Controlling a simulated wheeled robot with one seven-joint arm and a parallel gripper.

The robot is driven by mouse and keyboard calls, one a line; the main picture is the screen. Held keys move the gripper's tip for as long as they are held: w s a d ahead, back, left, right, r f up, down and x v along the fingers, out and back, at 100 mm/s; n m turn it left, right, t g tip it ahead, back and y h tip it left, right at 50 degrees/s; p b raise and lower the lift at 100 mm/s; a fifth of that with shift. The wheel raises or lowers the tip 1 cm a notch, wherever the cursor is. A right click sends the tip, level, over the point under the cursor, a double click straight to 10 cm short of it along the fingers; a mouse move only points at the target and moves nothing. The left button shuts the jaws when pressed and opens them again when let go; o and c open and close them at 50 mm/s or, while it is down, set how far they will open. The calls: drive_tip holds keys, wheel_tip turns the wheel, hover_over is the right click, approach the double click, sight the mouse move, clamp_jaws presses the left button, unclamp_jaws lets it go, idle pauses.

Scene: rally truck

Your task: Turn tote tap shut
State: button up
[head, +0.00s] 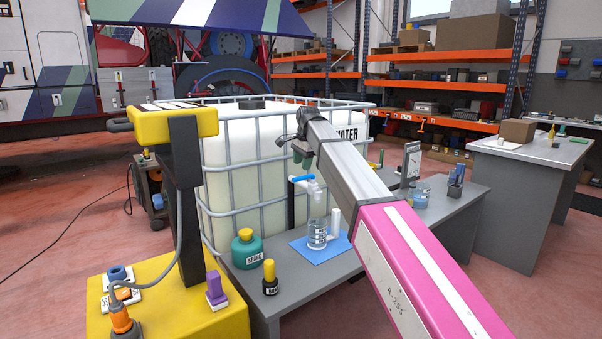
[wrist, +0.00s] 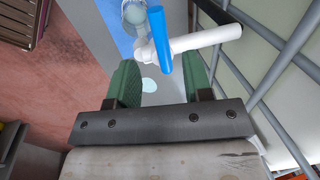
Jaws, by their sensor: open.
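The tote (head: 245,180) is a white tank in a metal cage, marked WATER. Its white tap (head: 315,190) has a blue lever (head: 303,179), and stands over a clear jar (head: 317,236) on a blue mat. In the wrist view, the blue lever (wrist: 160,38) lies roughly across the white pipe (wrist: 208,38). My gripper (head: 302,155) is above the tap, pointing down. In the wrist view its green fingers (wrist: 157,72) are open and apart, with the lever's near end showing between their tips. I cannot tell whether they touch it or whether water runs.
The cage bars (wrist: 283,70) run close to my gripper's right in the wrist view. A teal bottle (head: 246,249) and a small dark bottle (head: 269,279) stand on the grey bench (head: 300,282). A white cylinder (head: 335,222) stands beside the jar. A pale spot (wrist: 149,85) shows below the fingers.

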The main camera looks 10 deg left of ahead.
drive_tip(key=r, duration=0.5)
drive_tip(key=shift+s+d, duration=0.3)
drive_tip(key=shift+d, duration=0.1)
drive_tip(key=shift+f, duration=0.1)
